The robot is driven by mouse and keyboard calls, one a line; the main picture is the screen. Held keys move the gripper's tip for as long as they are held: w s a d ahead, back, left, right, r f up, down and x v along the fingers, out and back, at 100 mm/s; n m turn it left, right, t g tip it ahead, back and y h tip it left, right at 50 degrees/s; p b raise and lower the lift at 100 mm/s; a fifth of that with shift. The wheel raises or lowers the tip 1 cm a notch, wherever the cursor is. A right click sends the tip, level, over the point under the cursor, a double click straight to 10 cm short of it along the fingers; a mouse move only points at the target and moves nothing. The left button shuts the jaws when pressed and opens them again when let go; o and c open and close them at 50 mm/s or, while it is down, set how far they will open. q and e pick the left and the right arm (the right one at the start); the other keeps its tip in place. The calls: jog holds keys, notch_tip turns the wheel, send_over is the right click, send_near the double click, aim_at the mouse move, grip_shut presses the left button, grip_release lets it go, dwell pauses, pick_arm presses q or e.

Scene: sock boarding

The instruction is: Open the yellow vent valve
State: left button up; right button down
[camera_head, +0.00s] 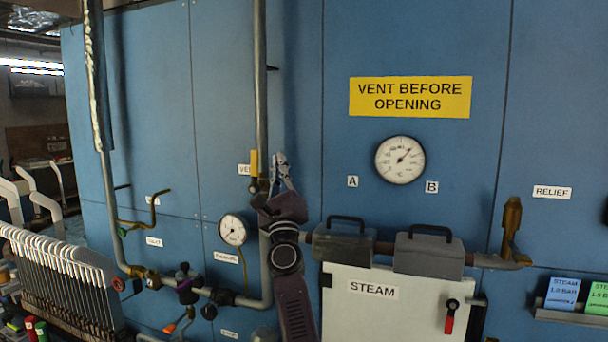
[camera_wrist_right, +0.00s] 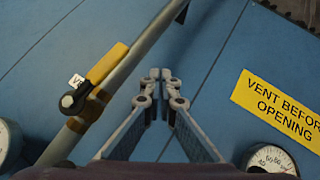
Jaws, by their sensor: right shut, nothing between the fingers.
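The yellow vent valve handle (camera_head: 254,163) is on the vertical grey pipe in the head view, beside a partly hidden label that starts "VE". The handle lies along the pipe, pointing up. In the right wrist view the yellow handle (camera_wrist_right: 107,64) is left of my fingers, with its dark pivot at the lower end. My right gripper (camera_head: 280,158) is shut and empty, just right of the handle and apart from it. Its fingertips (camera_wrist_right: 161,76) meet in front of the blue panel in the wrist view. My left gripper is not in view.
A yellow "VENT BEFORE OPENING" sign (camera_head: 410,97) and a round gauge (camera_head: 400,160) are to the right. A smaller gauge (camera_head: 233,230) is below left of the handle. The white steam door (camera_head: 385,308) is at lower right. Sock boards (camera_head: 60,275) stand at lower left.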

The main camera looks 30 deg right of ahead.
pick_arm(q)
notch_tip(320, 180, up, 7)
jog(key=p, duration=0.6)
jog(key=shift+p, duration=0.3)
pick_arm(e)
jog(key=s+a, duration=0.1)
jog(key=s, duration=0.8)
jog(key=shift+s+f, duration=0.2)
jog(key=shift+f, duration=0.05)
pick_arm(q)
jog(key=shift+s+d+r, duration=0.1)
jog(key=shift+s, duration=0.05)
pick_arm(e)
jog(key=shift+a, duration=0.1)
